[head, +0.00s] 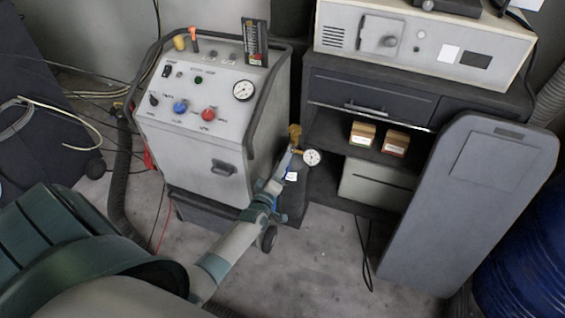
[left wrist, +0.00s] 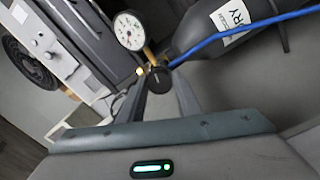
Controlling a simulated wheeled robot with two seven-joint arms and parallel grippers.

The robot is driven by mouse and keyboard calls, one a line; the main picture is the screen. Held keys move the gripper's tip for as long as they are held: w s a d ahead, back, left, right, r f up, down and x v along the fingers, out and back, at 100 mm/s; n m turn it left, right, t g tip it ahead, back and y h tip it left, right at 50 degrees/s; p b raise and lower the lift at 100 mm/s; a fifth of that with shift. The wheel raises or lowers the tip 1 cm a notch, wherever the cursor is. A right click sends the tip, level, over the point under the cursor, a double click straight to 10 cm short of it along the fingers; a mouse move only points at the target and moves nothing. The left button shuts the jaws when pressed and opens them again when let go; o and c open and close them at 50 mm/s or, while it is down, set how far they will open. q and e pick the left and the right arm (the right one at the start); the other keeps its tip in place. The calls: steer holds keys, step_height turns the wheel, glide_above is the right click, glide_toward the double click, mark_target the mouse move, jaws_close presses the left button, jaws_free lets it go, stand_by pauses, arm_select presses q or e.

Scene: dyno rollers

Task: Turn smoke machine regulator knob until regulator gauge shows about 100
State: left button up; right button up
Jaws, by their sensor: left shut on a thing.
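The regulator gauge (head: 311,157) is a small white round dial beside the smoke machine (head: 225,140). It shows larger in the left wrist view (left wrist: 129,30), but its reading is too small to tell. A black regulator knob (left wrist: 159,79) sits just below the gauge on a brass fitting (left wrist: 149,54). My left gripper (left wrist: 163,88) has its two fingers closed around the knob from either side. In the head view my left gripper (head: 284,165) reaches up to the regulator, and the knob is hard to make out there. My right gripper is in neither view.
A dark gas bottle (left wrist: 200,35) with a white label stands close to the regulator, with a blue hose (left wrist: 240,28) running past. A dark cabinet (head: 365,88) with small boxes stands to the right. A grey panel (head: 470,200) leans at the right. Some floor (head: 290,265) is clear.

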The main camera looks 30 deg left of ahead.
arm_select(q)
steer(key=shift+m+g+p, duration=0.3)
steer(key=shift+m+p, duration=0.55)
steer(key=shift+m, duration=9.15)
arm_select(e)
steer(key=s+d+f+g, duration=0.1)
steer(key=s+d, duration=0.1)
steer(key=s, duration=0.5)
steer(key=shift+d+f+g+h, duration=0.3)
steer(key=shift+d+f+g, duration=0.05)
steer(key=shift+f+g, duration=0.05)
arm_select(q)
steer(key=shift+h, duration=0.4)
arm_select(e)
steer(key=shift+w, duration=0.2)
arm_select(q)
steer(key=o, duration=1)
steer(key=shift+o, duration=0.3)
steer(key=shift+a, duration=0.1)
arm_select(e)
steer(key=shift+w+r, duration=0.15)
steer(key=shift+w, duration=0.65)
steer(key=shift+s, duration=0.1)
